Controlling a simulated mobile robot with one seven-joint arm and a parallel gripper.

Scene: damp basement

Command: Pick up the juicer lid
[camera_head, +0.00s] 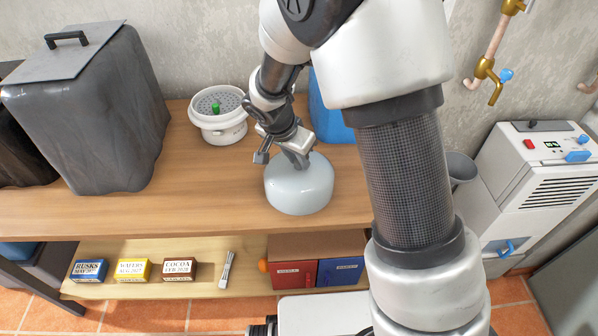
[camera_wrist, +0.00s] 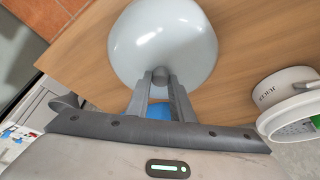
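The juicer lid appears to be the pale grey-blue, glossy rounded piece (camera_head: 298,190) on the wooden bench top, with a small knob on it. In the wrist view the lid (camera_wrist: 163,35) fills the upper middle, and its knob sits between my fingertips. My gripper (camera_head: 296,158) comes down on it from above. In the wrist view the fingers of my gripper (camera_wrist: 160,82) are close together, one on each side of the knob, and look shut on it. No clear gap shows between the lid and the bench.
A white pot with a strainer and green knob (camera_head: 220,114) stands behind left; it also shows in the wrist view (camera_wrist: 290,100). A dark grey covered bin (camera_head: 90,110) stands at left, a blue container (camera_head: 330,108) behind. Small boxes (camera_head: 133,269) lie on the shelf below. Bench left of the lid is clear.

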